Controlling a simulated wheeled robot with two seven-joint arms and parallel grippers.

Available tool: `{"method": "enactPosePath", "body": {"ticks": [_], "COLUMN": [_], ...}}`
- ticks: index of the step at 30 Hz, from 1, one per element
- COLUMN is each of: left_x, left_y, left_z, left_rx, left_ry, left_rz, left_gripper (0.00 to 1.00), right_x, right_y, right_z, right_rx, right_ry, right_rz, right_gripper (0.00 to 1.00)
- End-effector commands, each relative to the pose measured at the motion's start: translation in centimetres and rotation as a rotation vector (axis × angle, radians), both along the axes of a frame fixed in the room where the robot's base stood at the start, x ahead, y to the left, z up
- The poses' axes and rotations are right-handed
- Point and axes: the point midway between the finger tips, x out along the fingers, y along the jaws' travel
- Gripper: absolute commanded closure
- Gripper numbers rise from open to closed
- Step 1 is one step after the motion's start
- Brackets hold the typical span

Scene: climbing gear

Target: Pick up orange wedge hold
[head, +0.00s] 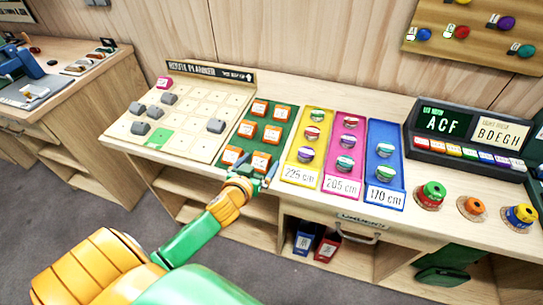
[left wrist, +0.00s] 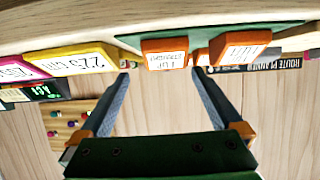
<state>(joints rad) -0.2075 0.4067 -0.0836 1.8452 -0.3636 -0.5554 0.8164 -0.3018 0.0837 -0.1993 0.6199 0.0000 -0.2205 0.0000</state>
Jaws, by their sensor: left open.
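Several orange wedge holds stand in two columns on a green tray (head: 222,171) in the head view. The front-right orange wedge hold (head: 261,161) is closest to my left gripper (head: 259,170), whose fingertips are spread at its front. In the left wrist view, this hold (left wrist: 165,55) shows between and just beyond the open fingers (left wrist: 160,78), with nothing gripped. The front-left orange wedge hold (head: 233,155) shows in the wrist view (left wrist: 240,47) beyond the other finger. Whether the fingers touch any hold cannot be told. My right gripper is out of view.
A route planner board (head: 185,108) with grey holds lies left of the green tray. Yellow (head: 296,173), pink (head: 337,186) and blue (head: 382,194) trays with round items lie to the right. A drawer handle (head: 345,232) and open shelves are below the counter edge.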

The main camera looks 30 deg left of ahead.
Motion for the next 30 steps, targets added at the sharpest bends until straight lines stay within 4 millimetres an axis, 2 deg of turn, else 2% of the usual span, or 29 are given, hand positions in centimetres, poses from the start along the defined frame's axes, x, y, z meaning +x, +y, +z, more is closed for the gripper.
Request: {"method": "enactPosePath", "body": {"ticks": [4,7,14,15,24,25,30], "left_x": [2.2,3.5,3.9,3.9,3.8,3.8,3.8], "left_y": [1.2,1.4,1.5,1.5,1.4,1.4,1.4], "left_z": [-1.2,-2.0,-2.2,-2.2,-2.2,-2.2,-2.2], "left_rx": [0.003,0.000,0.000,0.000,0.000,0.000,0.000], "left_ry": [0.003,0.003,0.006,0.006,0.007,0.006,0.006], "left_rz": [0.002,0.002,0.001,0.001,0.001,0.001,0.001], "left_gripper": [0.00,0.00,0.00,0.03,0.84,0.89,0.89], "right_x": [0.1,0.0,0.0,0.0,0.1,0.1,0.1], "right_y": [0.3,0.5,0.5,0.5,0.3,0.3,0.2], "right_z": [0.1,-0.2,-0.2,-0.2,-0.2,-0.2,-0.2], "right_rx": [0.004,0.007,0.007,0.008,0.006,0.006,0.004], "right_ry": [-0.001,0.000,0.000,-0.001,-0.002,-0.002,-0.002], "right_rz": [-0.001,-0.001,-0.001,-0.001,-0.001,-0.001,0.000], "right_gripper": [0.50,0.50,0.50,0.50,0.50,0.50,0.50]}}
